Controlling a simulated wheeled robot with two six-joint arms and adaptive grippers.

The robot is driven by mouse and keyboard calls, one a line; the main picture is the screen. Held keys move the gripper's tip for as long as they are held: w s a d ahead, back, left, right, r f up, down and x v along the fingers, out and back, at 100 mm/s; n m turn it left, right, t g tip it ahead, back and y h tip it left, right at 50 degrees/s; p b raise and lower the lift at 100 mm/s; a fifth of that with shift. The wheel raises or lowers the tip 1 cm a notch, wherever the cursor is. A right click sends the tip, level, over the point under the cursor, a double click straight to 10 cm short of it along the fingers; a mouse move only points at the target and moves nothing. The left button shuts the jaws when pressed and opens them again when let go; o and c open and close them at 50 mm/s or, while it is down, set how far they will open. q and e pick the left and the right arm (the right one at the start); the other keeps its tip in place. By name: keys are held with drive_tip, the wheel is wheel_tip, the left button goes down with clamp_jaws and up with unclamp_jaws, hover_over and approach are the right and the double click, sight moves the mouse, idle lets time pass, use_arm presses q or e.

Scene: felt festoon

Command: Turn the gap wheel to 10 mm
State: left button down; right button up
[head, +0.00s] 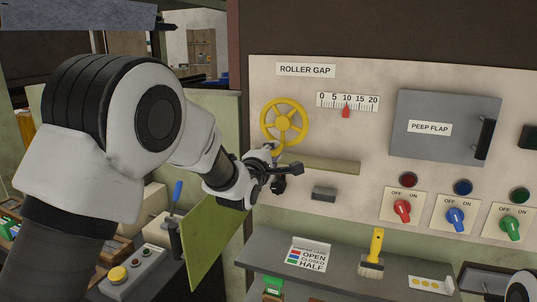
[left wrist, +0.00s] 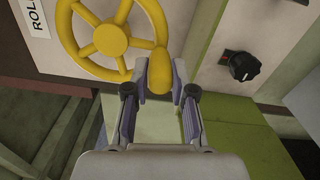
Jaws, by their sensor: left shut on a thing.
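The yellow gap wheel (head: 284,122) is on the upright panel under the "ROLLER GAP" label. Its scale (head: 347,101) runs from 0 to 20, and the red pointer (head: 346,112) stands at about the 10 mark. My left gripper (head: 277,168) is at the lower edge of the wheel. In the left wrist view the wheel (left wrist: 106,40) fills the upper left, and my left gripper (left wrist: 160,82) is shut on its yellow handle knob (left wrist: 159,72), one finger on each side.
A greenish ledge (head: 325,165) and a small dark block (head: 323,194) are on the panel right of my gripper. The grey peep flap (head: 440,150) and several switches are farther right. Below, a shelf (head: 335,262) holds a label card (head: 308,255) and a yellow-handled brush (head: 374,252).

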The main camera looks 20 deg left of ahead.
use_arm(q)
drive_tip(key=shift+d+r, duration=0.15)
drive_tip(key=shift+r, duration=0.3)
drive_tip(key=c, duration=1)
unclamp_jaws()
drive_tip(key=shift+w, duration=0.15)
drive_tip(key=shift+c, duration=0.2)
drive_tip(key=shift+o, duration=0.3)
drive_tip(key=shift+w+d+f, duration=0.2)
drive_tip(key=shift+f, duration=0.15)
drive_tip(key=s, duration=1.2)
drive_tip(key=shift+a, duration=0.2)
